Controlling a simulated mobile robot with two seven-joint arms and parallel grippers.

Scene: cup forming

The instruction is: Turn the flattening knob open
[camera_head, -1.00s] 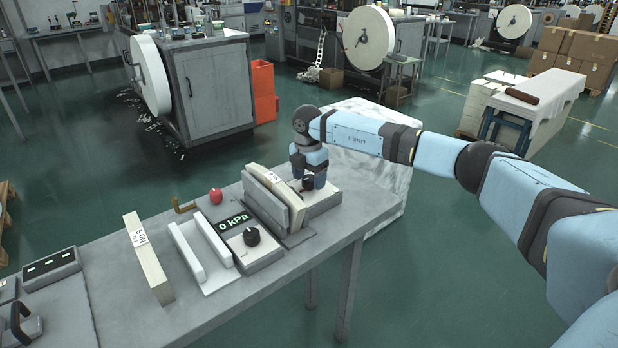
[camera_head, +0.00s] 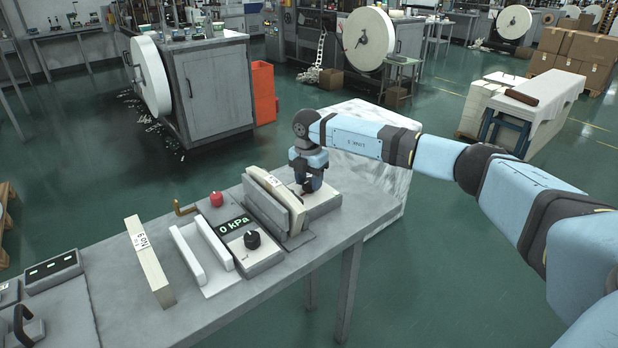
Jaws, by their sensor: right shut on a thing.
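My right gripper (camera_head: 309,186) points down over the light block (camera_head: 326,203) at the right end of the bench. It is shut on a small dark thing, likely the flattening knob, mostly hidden by the fingers. A pale board stack (camera_head: 285,200) stands upright against a grey plate just left of the gripper. My left gripper is not in view.
The grey bench (camera_head: 215,300) also holds white rails (camera_head: 187,255), an upright labelled board (camera_head: 150,262) and a brass-coloured handle (camera_head: 184,208). A switch box (camera_head: 52,270) is at the left. A white wrapped block (camera_head: 375,165) stands behind the bench's right end.

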